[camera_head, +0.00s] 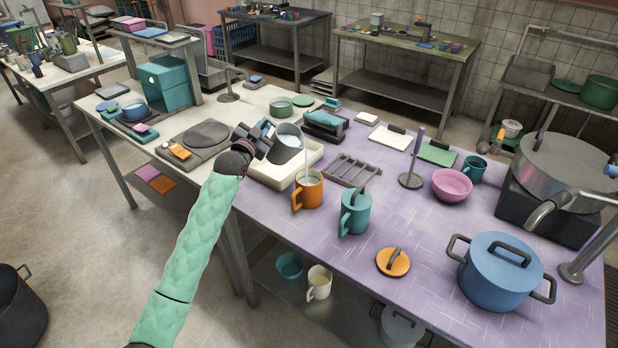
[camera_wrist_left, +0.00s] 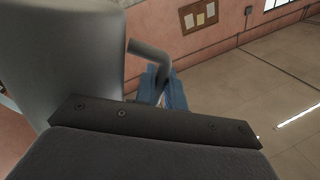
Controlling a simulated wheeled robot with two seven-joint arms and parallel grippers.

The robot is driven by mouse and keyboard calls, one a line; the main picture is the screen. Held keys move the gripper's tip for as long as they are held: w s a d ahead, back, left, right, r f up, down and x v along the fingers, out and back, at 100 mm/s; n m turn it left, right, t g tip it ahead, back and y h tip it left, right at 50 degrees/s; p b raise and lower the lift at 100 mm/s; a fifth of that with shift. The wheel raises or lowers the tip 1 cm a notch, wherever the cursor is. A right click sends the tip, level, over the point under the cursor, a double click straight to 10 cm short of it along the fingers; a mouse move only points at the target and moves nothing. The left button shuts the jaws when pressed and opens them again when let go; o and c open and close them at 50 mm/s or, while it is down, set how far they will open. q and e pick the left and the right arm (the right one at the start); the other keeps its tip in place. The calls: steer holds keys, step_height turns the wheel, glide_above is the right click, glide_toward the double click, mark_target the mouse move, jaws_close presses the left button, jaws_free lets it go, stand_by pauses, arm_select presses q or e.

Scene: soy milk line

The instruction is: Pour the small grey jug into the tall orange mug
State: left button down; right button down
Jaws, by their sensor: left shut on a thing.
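The small grey jug (camera_head: 287,150) is tilted above and behind the tall orange mug, with white liquid showing at its mouth. A thin white stream runs down from it into the tall orange mug (camera_head: 309,193), which stands upright on the purple worktop. Pale liquid shows inside the mug. My left gripper (camera_head: 263,139) is shut on the jug's handle. In the left wrist view the jug (camera_wrist_left: 80,55) fills the left side, and its handle (camera_wrist_left: 148,50) runs between the blue fingers (camera_wrist_left: 162,88). My right gripper is not in view.
A cream tray (camera_head: 262,173) lies under the jug. A teal mug (camera_head: 355,214) stands close right of the orange mug. A dark rack (camera_head: 352,170), an orange lid (camera_head: 393,262), a pink bowl (camera_head: 452,185) and a blue pot (camera_head: 498,275) stand farther right.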

arm_select(q)
steer(key=shift+r, duration=0.15)
stand_by(0.4)
steer(key=shift+s+d+r+m+b, duration=0.1)
steer(key=shift+d+r+m+b, duration=0.1)
steer(key=shift+m, duration=0.35)
steer(key=shift+s+d+r+m+b, duration=0.1)
steer(key=shift+r+m+b, duration=0.1)
steer(key=shift+m, duration=0.35)
steer(key=shift+s+d+r+m, duration=0.1)
steer(key=shift+r+m, duration=0.05)
steer(key=shift+m, duration=0.25)
steer(key=shift+s+d+r+m+h, duration=0.1)
steer(key=shift+d+m+h, duration=0.1)
steer(key=shift+m+h, duration=0.15)
stand_by(0.8)
stand_by(0.4)
